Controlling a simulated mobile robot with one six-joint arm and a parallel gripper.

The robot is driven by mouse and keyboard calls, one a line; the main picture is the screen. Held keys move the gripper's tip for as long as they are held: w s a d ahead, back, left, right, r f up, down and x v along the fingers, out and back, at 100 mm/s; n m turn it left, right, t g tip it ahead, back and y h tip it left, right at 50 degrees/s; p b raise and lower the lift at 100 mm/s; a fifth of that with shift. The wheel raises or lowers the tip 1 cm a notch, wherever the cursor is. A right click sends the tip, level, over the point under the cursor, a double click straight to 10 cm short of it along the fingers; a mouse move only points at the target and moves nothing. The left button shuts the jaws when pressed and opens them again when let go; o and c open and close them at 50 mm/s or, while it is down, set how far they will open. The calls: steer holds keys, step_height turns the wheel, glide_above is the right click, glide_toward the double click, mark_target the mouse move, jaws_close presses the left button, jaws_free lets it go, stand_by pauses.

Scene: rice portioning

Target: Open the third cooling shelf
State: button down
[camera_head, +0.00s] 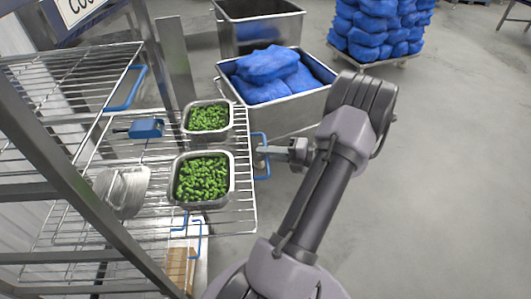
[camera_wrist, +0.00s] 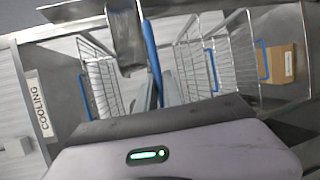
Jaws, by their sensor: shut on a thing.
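The cooling rack (camera_head: 55,130) stands at the left of the head view, with wire shelves that have blue handles. One wire shelf (camera_head: 243,190) is drawn out beyond the shelves above and below it. My gripper (camera_head: 264,152) is shut on this shelf's blue handle (camera_head: 266,172), at its outer edge. The held handle also shows as a blue bar in the wrist view (camera_wrist: 152,60), beside a metal finger. Two metal pans of green vegetables, a rear one (camera_head: 207,117) and a front one (camera_head: 202,178), stand on the drawn-out shelf.
A blue-handled scoop-like tool (camera_head: 146,128) and a metal lid-like piece (camera_head: 122,190) lie left of the pans. A steel bin (camera_head: 283,118) of blue bags stands close behind the handle. A cardboard box (camera_head: 180,268) sits low. Floor at right is clear.

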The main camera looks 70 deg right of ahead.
steer(key=c, duration=1.5)
jaws_free()
steer(key=shift+d, duration=0.1)
steer(key=s+r+p, duration=0.1)
steer(key=s, duration=0.4)
steer(key=s+r+p, duration=0.1)
steer(key=s, duration=0.5)
steer(key=s+r+p, duration=0.1)
steer(key=s, duration=0.5)
steer(key=shift+r, duration=0.1)
